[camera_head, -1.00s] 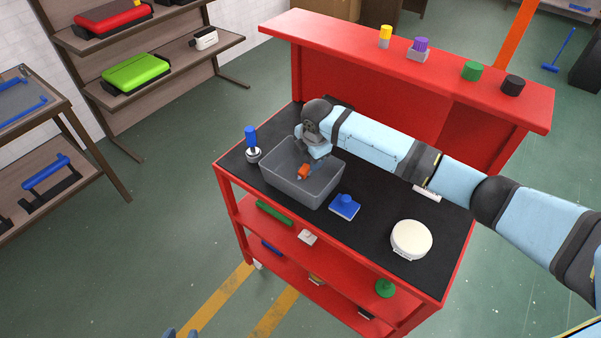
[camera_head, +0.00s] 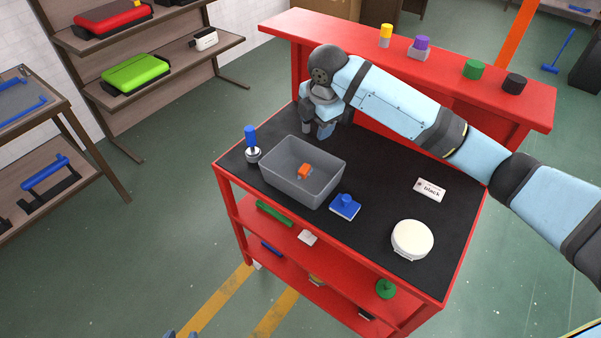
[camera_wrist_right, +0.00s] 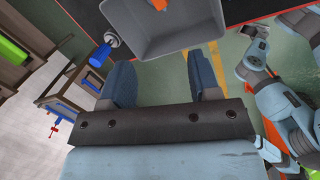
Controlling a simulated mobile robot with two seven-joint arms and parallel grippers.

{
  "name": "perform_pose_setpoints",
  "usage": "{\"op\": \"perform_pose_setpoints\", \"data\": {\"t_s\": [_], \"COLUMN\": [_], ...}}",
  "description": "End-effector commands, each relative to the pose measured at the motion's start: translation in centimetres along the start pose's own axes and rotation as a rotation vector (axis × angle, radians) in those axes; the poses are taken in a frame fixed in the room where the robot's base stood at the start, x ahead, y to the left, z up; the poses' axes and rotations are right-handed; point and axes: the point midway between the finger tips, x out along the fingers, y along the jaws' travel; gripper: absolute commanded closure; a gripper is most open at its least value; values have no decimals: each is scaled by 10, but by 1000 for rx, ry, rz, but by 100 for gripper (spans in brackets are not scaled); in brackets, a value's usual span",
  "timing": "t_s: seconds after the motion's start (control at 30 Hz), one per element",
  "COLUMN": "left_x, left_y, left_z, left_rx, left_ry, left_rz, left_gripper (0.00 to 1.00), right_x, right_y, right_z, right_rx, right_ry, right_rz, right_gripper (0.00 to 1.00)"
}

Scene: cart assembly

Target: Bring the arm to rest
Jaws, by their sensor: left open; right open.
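My right arm (camera_head: 405,105) reaches in from the right over the red cart's black top (camera_head: 375,170). My right gripper (camera_head: 318,130) is open and empty behind the grey bin (camera_head: 318,190), pointing down. In the right wrist view its two blue fingers (camera_wrist_right: 163,82) stand apart with nothing between them. An orange block (camera_head: 305,171) lies inside the grey bin, apart from the gripper. It also shows at the top of the right wrist view (camera_wrist_right: 158,4).
A blue-handled tool (camera_head: 251,140) stands left of the bin. A blue block (camera_head: 345,206), a white round case (camera_head: 412,240) and a label reading "black" (camera_head: 430,189) lie on the cart top. A raised red shelf (camera_head: 450,75) with coloured cylinders stands behind. Floor at left is clear.

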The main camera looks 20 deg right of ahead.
Motion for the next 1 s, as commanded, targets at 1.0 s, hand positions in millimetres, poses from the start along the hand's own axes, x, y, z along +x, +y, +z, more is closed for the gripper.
{"op": "perform_pose_setpoints", "data": {"t_s": [1.0], "left_x": [1], "left_y": [0], "left_z": [2], "left_rx": [0], "left_ry": [-4], "left_rz": [0], "left_gripper": [57], "right_x": [71], "right_y": [-165], "right_z": [-112], "right_rx": [675], "right_ry": [223], "right_rz": [65], "right_gripper": [44]}}
